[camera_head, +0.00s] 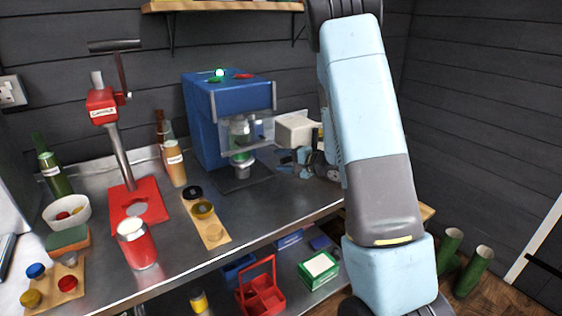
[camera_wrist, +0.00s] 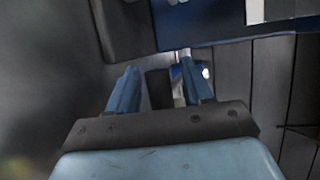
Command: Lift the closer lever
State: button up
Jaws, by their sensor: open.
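Two machines on the steel bench could be the closer; I cannot tell which. A blue machine (camera_head: 205,115) has a green light and a red button on top, and a clear guard (camera_head: 262,131) at its front. A red press (camera_head: 102,105) on the left has a dark lever (camera_head: 121,72) beside its head and a dark bar across the top. My gripper (camera_head: 288,160) is right of the blue machine, apart from the red press. In the wrist view my gripper (camera_wrist: 160,88) is open, with a thin pale upright piece (camera_wrist: 178,88) near its right finger.
A pale box (camera_head: 295,132) is just above my gripper. A red can (camera_head: 137,243), bottles (camera_head: 54,174), a wooden strip with lids (camera_head: 214,234) and a white bowl (camera_head: 66,212) stand on the bench. A red carrier (camera_head: 262,293) is below.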

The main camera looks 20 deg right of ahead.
jog(key=shift+w+a, duration=0.1)
jog(key=shift+w, duration=0.05)
grip_shut()
dwell(0.4)
